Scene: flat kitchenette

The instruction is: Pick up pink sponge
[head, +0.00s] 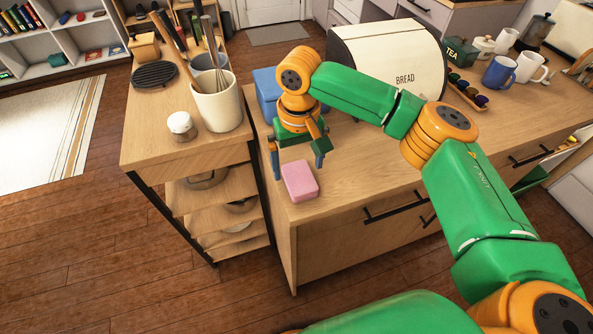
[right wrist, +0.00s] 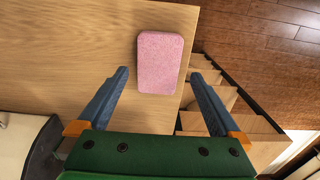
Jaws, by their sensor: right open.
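The pink sponge (head: 299,182) lies flat on the wooden counter, close to its front left corner. In the right wrist view the sponge (right wrist: 160,62) sits just ahead of the fingertips and between their lines, near the counter's edge. My right gripper (head: 297,167) is open and empty, pointing down above and just behind the sponge. In the right wrist view the two blue fingers of the gripper (right wrist: 158,73) are spread wider than the sponge. I cannot see contact between them. My left gripper is not in view.
A blue container (head: 267,92) stands behind my gripper. A white bread box (head: 388,62) stands further back. The counter (head: 370,165) right of the sponge is clear.

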